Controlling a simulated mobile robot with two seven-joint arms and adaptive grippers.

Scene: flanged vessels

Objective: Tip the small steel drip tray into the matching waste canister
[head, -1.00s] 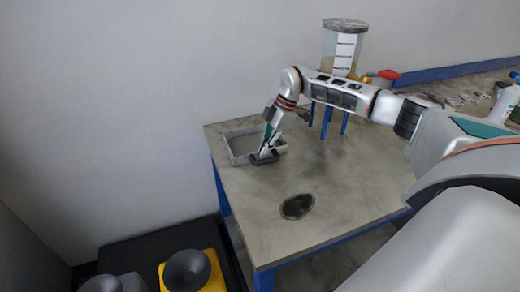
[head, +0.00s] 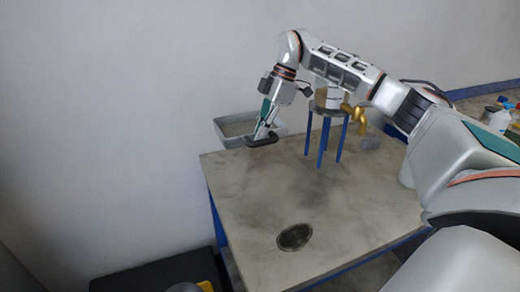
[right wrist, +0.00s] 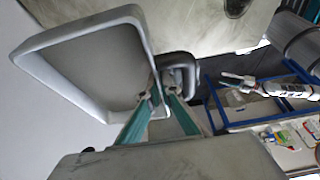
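The small drip tray (head: 222,134) is a grey rectangular pan with a raised rim, held above the back left of the table. It shows large in the right wrist view (right wrist: 100,25), roughly level in the head view. My right gripper (head: 264,137) is shut on the tray's dark handle (right wrist: 185,62); its green-sided fingers (right wrist: 160,97) close around it.
The table (head: 340,205) has a dark round patch (head: 294,236) and much free surface. A blue-legged stand (head: 323,140) with a vessel and brass tap (head: 356,114) stands behind my right forearm. Bottles (head: 500,115) are at far right. A black platform (head: 150,275) lies lower left.

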